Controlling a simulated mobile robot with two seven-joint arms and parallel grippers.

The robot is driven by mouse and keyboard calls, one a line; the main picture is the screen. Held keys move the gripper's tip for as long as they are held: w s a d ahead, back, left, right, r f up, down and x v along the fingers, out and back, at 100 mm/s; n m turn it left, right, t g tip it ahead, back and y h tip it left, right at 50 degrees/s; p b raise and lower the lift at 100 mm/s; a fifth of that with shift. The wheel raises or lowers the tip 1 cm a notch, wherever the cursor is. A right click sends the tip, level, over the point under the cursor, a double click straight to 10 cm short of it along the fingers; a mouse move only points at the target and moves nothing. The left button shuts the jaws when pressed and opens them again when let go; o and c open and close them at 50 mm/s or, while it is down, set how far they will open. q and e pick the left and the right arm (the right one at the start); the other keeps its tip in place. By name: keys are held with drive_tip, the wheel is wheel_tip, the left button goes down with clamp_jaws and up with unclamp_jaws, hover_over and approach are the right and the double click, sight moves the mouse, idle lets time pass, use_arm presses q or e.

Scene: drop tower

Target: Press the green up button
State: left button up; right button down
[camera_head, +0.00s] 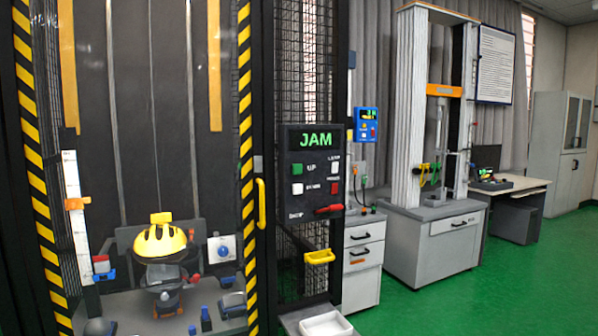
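The panel's display (316,140) reads "JAM" in green letters. A red lever (329,209) is at the panel's bottom beside the label "DROP". Neither of my grippers shows in the head view.
Left of the panel stands the drop tower with striped posts (245,110), a yellow door handle (261,203) and a yellow helmet (160,241) inside. Below the panel are a yellow bracket (319,257) and a white tray (326,325). Green floor (470,300) is clear at right.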

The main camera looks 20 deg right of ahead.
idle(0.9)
use_arm(q)
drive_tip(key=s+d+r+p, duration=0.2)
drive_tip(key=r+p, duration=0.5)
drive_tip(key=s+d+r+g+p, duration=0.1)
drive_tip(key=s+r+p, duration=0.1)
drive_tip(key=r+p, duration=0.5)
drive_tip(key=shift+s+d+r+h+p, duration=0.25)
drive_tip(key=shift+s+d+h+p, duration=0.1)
drive_tip(key=shift+p, duration=0.1)
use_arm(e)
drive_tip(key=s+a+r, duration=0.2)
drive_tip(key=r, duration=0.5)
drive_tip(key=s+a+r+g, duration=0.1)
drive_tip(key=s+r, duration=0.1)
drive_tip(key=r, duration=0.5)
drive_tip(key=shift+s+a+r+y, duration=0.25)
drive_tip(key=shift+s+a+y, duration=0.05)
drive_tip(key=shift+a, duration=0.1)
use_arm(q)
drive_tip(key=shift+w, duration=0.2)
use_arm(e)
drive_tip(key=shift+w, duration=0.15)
